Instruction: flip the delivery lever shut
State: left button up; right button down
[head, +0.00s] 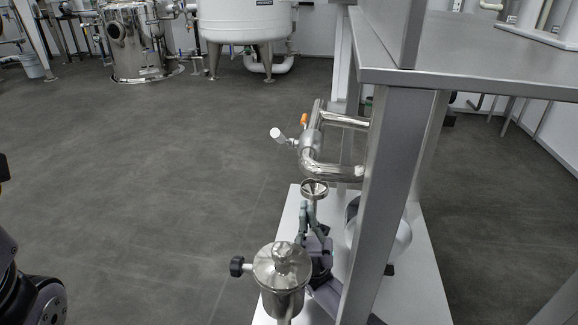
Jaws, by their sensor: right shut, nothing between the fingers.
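A lever with a pale cylindrical grip (276,134) sticks out to the upper left from a steel pipe loop (309,150) beside the table leg. A small orange part (304,119) sits just above it on the same pipe. I cannot tell for sure which of these is the delivery lever. My right gripper (307,208) is shut and empty, pointing up below the pipe loop, close to a small round steel dish (314,188). I cannot tell whether it touches the dish. It is clearly apart from the pale grip. My left gripper is out of view.
A steel canister (283,270) with a black side knob (237,266) stands in front of my right gripper. A steel table (460,62) and its leg (385,190) crowd the right side. A white base plate (420,285) lies below. The dark floor at left is clear; tanks (243,22) stand behind.

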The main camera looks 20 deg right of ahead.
aim_at(276, 135)
jog(key=j+z, duration=0.25)
jog(key=z, duration=0.2)
jog(key=j+z, duration=0.3)
jog(key=z, duration=0.2)
jog(key=k+j+z, duration=0.1)
jog(key=z, duration=0.35)
jog(key=k+j, duration=0.05)
jog(key=j, duration=0.05)
